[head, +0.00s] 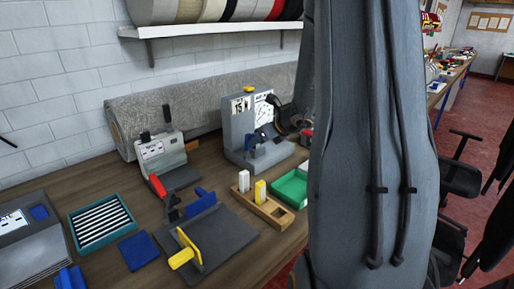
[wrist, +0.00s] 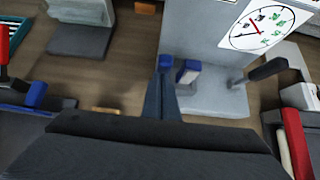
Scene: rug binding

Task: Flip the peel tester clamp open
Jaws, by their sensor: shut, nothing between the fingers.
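The peel tester is a grey upright stand with a white dial; it shows in the head view (head: 236,130) and the wrist view (wrist: 205,30). On its grey base, the wrist view shows a small blue-topped grey block (wrist: 187,72) and a lever with a black handle (wrist: 268,69), tilted up to the right. I cannot tell which of these is the clamp's moving part. My gripper (wrist: 165,68) is shut and empty, its fingertips just left of the blue-topped block. Whether they touch it is unclear. In the head view, the dark end of my arm hides part of the tester's right side.
A second grey device (head: 160,152) stands left of the tester. In front are a fixture with red and yellow handles (head: 182,258), a wooden block holder (head: 262,210) and a green tray (head: 290,188). A red-handled tool (wrist: 297,140) lies at right in the wrist view.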

